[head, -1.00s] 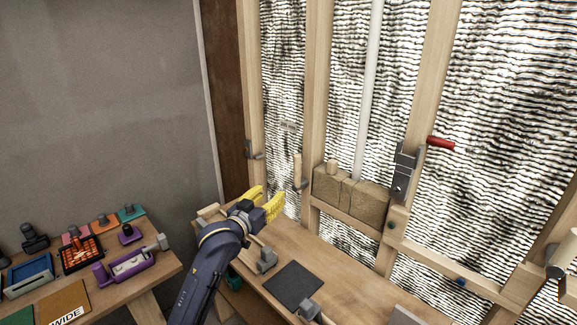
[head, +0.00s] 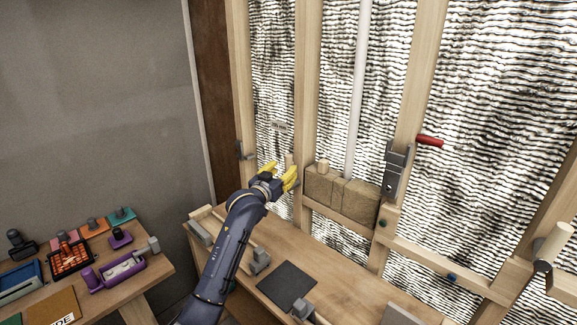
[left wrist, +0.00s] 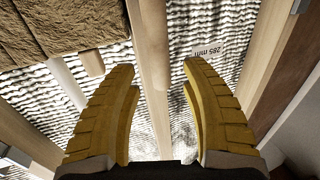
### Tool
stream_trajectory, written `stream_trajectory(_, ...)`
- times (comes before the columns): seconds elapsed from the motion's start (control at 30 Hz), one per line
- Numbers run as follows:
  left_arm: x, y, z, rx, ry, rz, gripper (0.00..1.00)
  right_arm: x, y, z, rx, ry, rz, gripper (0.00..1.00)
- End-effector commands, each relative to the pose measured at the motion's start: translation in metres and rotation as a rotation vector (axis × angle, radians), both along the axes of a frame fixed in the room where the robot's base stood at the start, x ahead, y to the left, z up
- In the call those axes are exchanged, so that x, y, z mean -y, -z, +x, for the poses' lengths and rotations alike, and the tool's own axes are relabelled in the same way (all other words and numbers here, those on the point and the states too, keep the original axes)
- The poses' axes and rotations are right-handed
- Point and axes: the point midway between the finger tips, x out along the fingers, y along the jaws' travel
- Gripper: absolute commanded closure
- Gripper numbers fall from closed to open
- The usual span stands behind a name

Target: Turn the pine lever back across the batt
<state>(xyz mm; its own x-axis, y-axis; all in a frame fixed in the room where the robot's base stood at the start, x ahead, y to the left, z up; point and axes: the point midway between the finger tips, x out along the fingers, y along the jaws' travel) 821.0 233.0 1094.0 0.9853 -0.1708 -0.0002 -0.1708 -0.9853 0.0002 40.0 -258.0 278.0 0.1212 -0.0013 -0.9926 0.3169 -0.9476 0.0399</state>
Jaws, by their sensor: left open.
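The brown batt (head: 357,193) sits between two studs behind the bench; it also fills the upper left of the left wrist view (left wrist: 55,25). A short upright pine piece, which looks like the pine lever (head: 289,159), shows just above my left fingers, at the stud left of the batt. Its lower part is hidden by the gripper. My left gripper (head: 281,175) is open beside that stud; contact cannot be told. In the left wrist view, its yellow fingers (left wrist: 165,105) stand either side of a pale upright wood strip (left wrist: 151,50). My right gripper is out of view.
A pine peg (head: 323,166) rises by the batt's top, near a white pipe (head: 355,90). The bench holds a dark mat (head: 287,284). A side table with tools stands left.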

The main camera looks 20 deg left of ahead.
Motion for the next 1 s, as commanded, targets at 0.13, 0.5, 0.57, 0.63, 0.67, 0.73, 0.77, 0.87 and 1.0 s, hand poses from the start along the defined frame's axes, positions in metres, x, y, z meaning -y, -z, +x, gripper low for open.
stream_trajectory(0.13,0.004,0.000,0.020,-0.001,0.000,-0.001,0.54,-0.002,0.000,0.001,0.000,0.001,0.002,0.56)
stream_trajectory(0.5,0.008,0.000,0.042,0.000,0.000,-0.001,0.54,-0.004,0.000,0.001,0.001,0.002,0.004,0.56)
stream_trajectory(0.57,0.008,0.000,0.043,0.000,0.000,-0.001,0.54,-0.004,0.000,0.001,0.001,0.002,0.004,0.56)
stream_trajectory(0.63,0.008,0.000,0.043,0.000,0.000,-0.001,0.54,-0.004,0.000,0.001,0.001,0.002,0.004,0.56)
stream_trajectory(0.67,0.008,0.000,0.043,0.000,0.000,-0.001,0.54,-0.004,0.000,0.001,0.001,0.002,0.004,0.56)
stream_trajectory(0.73,0.008,0.000,0.043,0.000,0.000,-0.001,0.54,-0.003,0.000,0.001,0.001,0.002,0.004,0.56)
stream_trajectory(0.77,0.008,0.000,0.043,0.000,0.000,-0.001,0.54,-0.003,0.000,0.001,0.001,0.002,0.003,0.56)
stream_trajectory(0.87,0.008,0.000,0.043,0.000,0.000,-0.001,0.52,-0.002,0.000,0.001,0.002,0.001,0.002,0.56)
stream_trajectory(1.0,0.008,0.000,0.043,0.000,0.000,-0.001,0.68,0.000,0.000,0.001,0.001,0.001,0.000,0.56)
